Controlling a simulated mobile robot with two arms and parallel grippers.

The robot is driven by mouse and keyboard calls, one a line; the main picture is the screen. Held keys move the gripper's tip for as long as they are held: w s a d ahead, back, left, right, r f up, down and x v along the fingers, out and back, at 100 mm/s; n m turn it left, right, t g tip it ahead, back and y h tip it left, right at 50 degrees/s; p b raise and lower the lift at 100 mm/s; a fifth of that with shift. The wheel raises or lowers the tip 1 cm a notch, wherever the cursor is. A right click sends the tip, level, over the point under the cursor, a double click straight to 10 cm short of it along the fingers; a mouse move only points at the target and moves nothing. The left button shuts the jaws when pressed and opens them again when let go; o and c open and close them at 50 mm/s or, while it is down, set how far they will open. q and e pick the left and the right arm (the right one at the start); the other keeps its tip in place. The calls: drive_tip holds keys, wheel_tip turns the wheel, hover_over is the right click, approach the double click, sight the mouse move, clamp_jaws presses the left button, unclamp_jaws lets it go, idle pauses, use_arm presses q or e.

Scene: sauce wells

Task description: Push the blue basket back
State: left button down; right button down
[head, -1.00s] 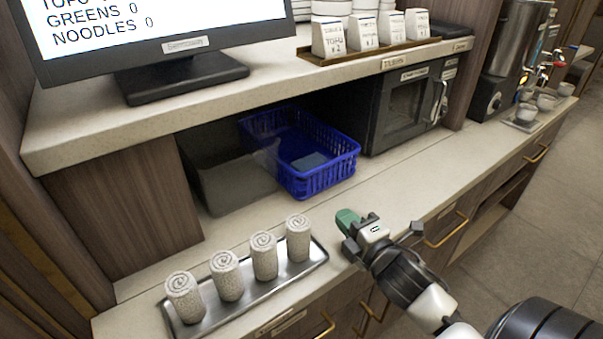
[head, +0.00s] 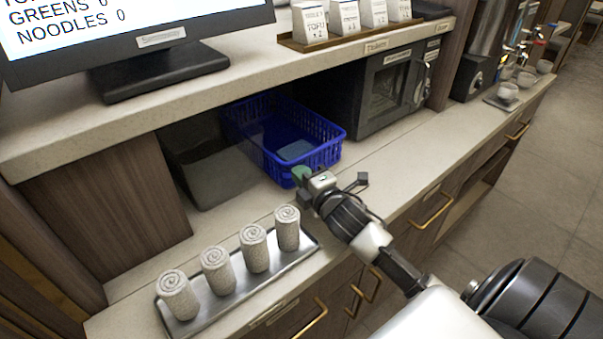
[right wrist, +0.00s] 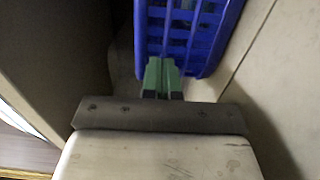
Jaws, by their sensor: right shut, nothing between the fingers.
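The blue basket (head: 318,158) is an open plastic lattice basket in the shelf opening under the upper counter. Its near end sticks out toward the counter front, and something pale lies inside. My right gripper (head: 299,173) is shut and empty, with green fingertips at the basket's near end, close to its lower left corner. In the right wrist view the shut green fingers (right wrist: 161,76) point at the lattice wall of the basket (right wrist: 185,30). They are touching it or very nearly so; I cannot tell which. My left gripper is not in view.
A dark grey bin (head: 212,165) stands left of the basket, and a black microwave (head: 392,95) stands to its right. A metal tray (head: 315,243) with several rolled towels lies at the front left. The counter right of my gripper is clear.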

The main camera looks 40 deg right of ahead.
sight(307, 163)
drive_tip(key=w+d, duration=0.3)
drive_tip(key=shift+w+d+p, duration=0.3)
drive_tip(key=shift+p, duration=0.05)
idle(0.4)
